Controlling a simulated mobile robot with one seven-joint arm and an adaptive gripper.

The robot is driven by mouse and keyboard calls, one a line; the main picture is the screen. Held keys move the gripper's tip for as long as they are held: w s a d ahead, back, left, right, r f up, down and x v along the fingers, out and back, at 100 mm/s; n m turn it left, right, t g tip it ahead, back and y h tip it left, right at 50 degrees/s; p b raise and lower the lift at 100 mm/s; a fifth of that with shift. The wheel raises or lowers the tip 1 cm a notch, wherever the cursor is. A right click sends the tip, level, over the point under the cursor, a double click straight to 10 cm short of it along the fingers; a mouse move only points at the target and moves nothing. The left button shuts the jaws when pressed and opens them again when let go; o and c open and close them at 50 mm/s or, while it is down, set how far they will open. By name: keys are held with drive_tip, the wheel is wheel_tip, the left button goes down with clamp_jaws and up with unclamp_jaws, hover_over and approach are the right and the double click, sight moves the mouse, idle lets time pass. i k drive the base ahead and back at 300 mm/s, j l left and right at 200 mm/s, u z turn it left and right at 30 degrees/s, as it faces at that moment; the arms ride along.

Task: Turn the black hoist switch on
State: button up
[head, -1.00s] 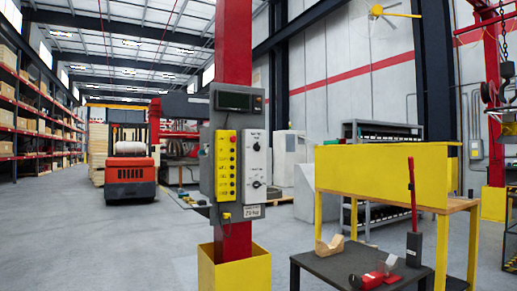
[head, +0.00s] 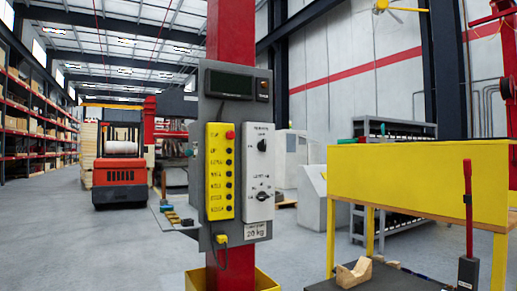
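A grey control panel (head: 203,80) is fixed to a red column (head: 231,30) near the middle of the head view. On its right side a white switch box (head: 259,160) carries two black rotary knobs, an upper knob (head: 262,145) and a lower knob (head: 262,196). Labels sit by both knobs but are too small to read, so I cannot tell which is the hoist switch or how each is set. A yellow pendant (head: 219,205) with one red and several black buttons is beside it on the left. My gripper is not in view.
A yellow-sided workbench (head: 420,185) stands to the right, with a dark low table (head: 395,283) in front. A red handle (head: 468,200) stands upright there. A red forklift (head: 121,172) is far left. The floor (head: 110,245) left of the column is clear.

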sight(262, 145)
drive_tip(key=i+l+u, duration=0.1)
drive_tip(key=i, duration=1.4)
